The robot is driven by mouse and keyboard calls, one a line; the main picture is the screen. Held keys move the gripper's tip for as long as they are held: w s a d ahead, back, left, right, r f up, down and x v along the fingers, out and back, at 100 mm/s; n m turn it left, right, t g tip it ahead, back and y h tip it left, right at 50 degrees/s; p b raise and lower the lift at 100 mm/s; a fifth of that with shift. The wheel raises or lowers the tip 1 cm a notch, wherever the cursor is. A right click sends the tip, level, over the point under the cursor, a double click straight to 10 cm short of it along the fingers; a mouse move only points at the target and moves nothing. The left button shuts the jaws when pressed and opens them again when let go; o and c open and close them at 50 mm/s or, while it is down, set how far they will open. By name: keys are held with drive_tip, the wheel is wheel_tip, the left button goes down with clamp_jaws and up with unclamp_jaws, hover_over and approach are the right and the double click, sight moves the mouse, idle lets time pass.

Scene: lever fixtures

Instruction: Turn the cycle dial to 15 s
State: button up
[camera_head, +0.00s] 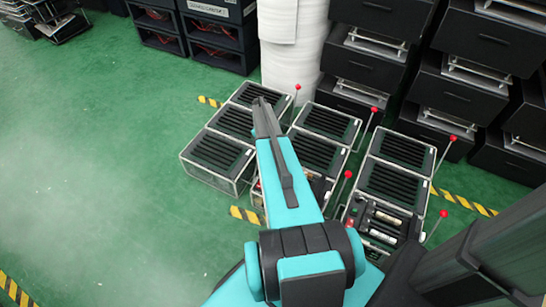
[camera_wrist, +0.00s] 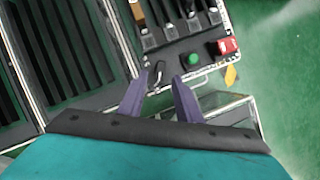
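My gripper (camera_wrist: 160,76) is open in the wrist view, its two purple-grey fingers apart. Between and just beyond the fingertips is a small dark fitting with a pale curved edge (camera_wrist: 157,72) on a panel's edge; it may be the cycle dial, but I cannot read any marking or setting. A green round button (camera_wrist: 193,60) and a red block (camera_wrist: 227,46) sit to its right on the same panel. In the head view my gripper (camera_head: 262,104) reaches over the fixtures and hides part of them. Contact with the fitting cannot be told.
Low fixtures with black slatted tops (camera_head: 219,151) stand close together, with upright red-ball levers (camera_head: 347,174) among them. An open fixture (camera_head: 382,222) shows inner parts. Black drawer stacks (camera_head: 371,68) and a white column (camera_head: 292,65) stand behind. Green floor (camera_head: 90,160) is clear at left.

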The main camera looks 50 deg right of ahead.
drive_tip(key=v, duration=0.9)
drive_tip(key=shift+w+r, duration=0.2)
drive_tip(key=shift+w, duration=0.05)
drive_tip(key=s+a+f+n+g+p, duration=0.1)
drive_tip(key=s+a+n+p, duration=0.15)
drive_tip(key=a, duration=1.15)
drive_tip(key=s+a+f+n+g+p, duration=0.15)
drive_tip(key=a+p, duration=0.25)
drive_tip(key=a, duration=0.9)
drive_tip(key=s+a+r+p, duration=0.2)
drive_tip(key=s+a+r, duration=0.1)
drive_tip(key=s+a, duration=0.6)
drive_tip(key=s+a+r+m+t+h+p, duration=0.1)
drive_tip(key=s+a+r+p, duration=0.1)
drive_tip(key=s+a, duration=0.7)
drive_tip(key=s+r, duration=0.1)
drive_tip(key=s, duration=0.5)
drive_tip(key=shift+s+a+p, duration=0.25)
drive_tip(key=shift+s+p, duration=0.05)
drive_tip(key=shift+p, duration=0.05)
